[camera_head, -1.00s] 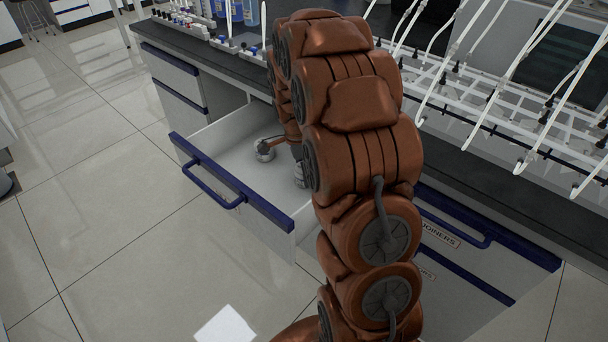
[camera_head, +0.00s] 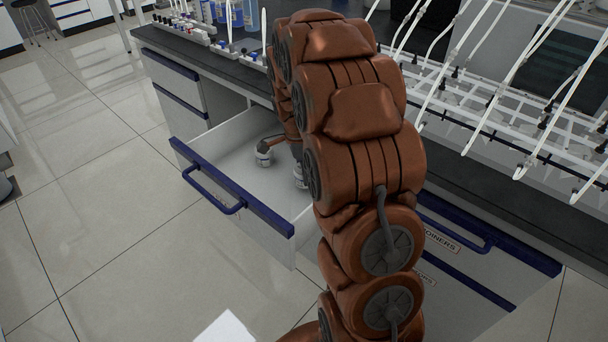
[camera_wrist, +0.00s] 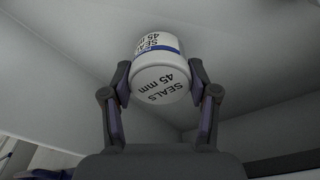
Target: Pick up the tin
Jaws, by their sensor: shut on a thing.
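The tin (camera_wrist: 160,75) is a small white cylinder with a blue band, marked "SEALS 45 mm", in the wrist view. My gripper (camera_wrist: 162,88) is shut on it, one finger on each side. Pale drawer surfaces lie behind the tin. In the head view my copper arm reaches down into an open white drawer (camera_head: 235,160) with a blue front edge and handle. My fingertips and the held tin cannot be made out clearly in the head view.
The drawer's blue handle (camera_head: 212,192) sticks out over the tiled floor. The dark bench top (camera_head: 235,70) lies above the drawer, with small bottles at its back. A rack with white tubes (camera_head: 510,120) stands to the right of my arm. The floor at left is clear.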

